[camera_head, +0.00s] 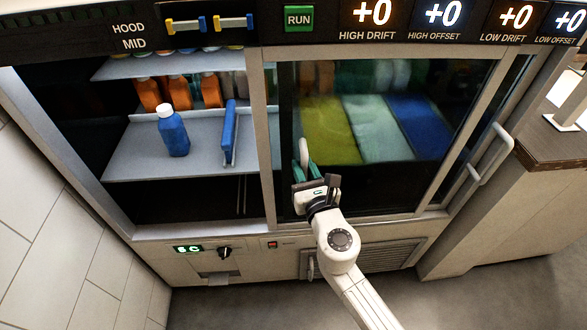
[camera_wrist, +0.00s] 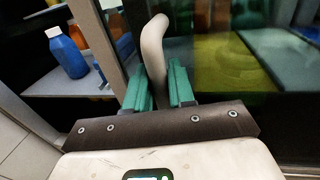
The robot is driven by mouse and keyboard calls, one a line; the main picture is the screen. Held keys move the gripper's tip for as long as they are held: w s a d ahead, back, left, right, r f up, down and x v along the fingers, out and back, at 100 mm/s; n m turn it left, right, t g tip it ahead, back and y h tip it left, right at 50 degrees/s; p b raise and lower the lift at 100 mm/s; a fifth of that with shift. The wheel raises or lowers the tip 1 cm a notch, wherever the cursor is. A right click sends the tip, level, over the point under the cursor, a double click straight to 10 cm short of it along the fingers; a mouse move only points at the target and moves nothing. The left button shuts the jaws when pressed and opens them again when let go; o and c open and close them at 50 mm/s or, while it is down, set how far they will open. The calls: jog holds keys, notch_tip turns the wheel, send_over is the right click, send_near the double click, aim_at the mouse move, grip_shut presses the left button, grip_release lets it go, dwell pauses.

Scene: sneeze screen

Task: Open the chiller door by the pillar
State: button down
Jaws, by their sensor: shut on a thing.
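The chiller (camera_head: 262,150) has its left bay uncovered, with shelves and bottles in plain sight. A framed glass door (camera_head: 400,105) covers the right bay. My gripper (camera_head: 303,168) is at the left side of that glass, just right of the middle upright. In the wrist view my gripper's green fingers (camera_wrist: 160,90) are closed around a cream, curved door handle (camera_wrist: 153,38), whose upper end sticks out above them. The lower part of this handle is hidden by the fingers. Another handle (camera_head: 487,153) stands free at the right edge of the chiller front. I cannot tell which part is the pillar.
A blue bottle (camera_head: 172,132), a blue upright item (camera_head: 229,132) and orange bottles (camera_head: 179,92) stand on the left shelves. A tiled wall (camera_head: 50,215) is at the left, and a wood-topped counter (camera_head: 540,150) at the right. A control strip (camera_head: 299,18) crosses the top.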

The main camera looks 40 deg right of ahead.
jog(key=shift+s+d, duration=0.15)
jog(key=shift+d, duration=0.05)
jog(key=c, duration=1.1)
grip_release()
jog(key=shift+a, duration=0.1)
jog(key=b+v, duration=0.2)
jog(key=v, duration=0.8)
jog(key=shift+s, duration=0.35)
